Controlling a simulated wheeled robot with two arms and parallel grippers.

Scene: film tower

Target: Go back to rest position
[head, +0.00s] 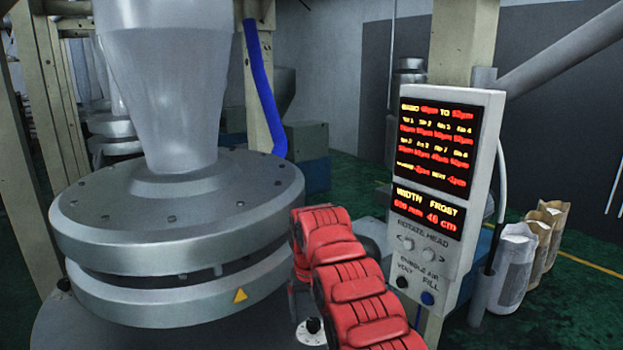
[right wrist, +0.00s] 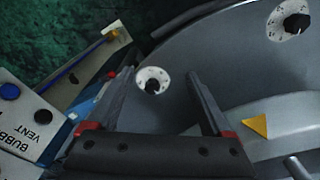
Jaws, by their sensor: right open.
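My right arm (head: 350,275) has a red padded cover. In the head view it rises from the bottom edge and bends over in front of the machine, hiding most of its gripper. In the right wrist view my right gripper (right wrist: 160,74) is open, with its two dark fingers apart and nothing held. A round dial with a black knob (right wrist: 152,82) shows between the fingers; I cannot tell how far it is from them. A dial (head: 312,327) also shows beside the arm in the head view. My left gripper is not in view.
The round metal die head (head: 175,215) stands close on the left, with a yellow warning triangle (head: 240,295). The control panel (head: 445,190), with lit displays and buttons, stands just right of the arm. Sacks (head: 515,265) stand on the green floor at the right.

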